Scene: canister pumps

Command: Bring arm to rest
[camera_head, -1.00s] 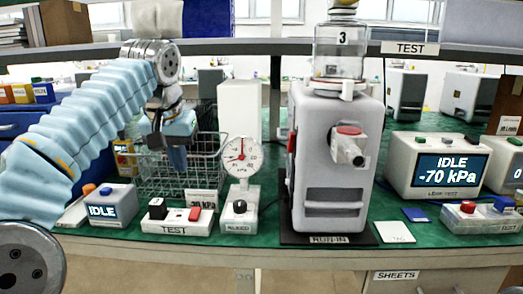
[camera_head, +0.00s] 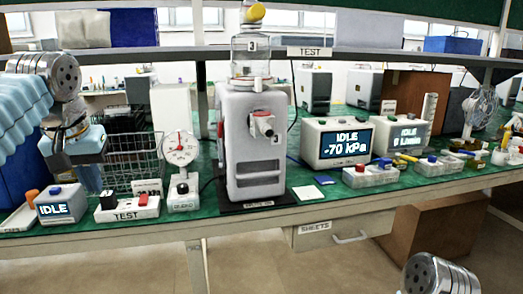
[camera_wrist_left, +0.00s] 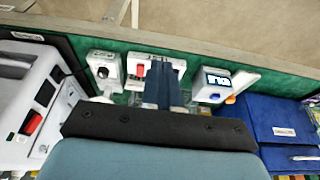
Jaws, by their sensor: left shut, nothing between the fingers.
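My left arm comes in from the left in the head view. Its gripper (camera_head: 91,185) is shut and empty, pointing down above the bench, between the small IDLE box (camera_head: 62,206) and the wire basket (camera_head: 140,178). A silver joint of my right arm (camera_head: 437,276) shows at the bottom right of the head view; the right gripper is hidden below the frame.
The grey pump (camera_head: 254,150) with a clear canister (camera_head: 251,58) stands mid-bench, beside the dial gauge (camera_head: 181,149). The display unit (camera_head: 338,142) reads -70 kPa. A blue bin (camera_wrist_left: 262,118) lies close beside the IDLE box.

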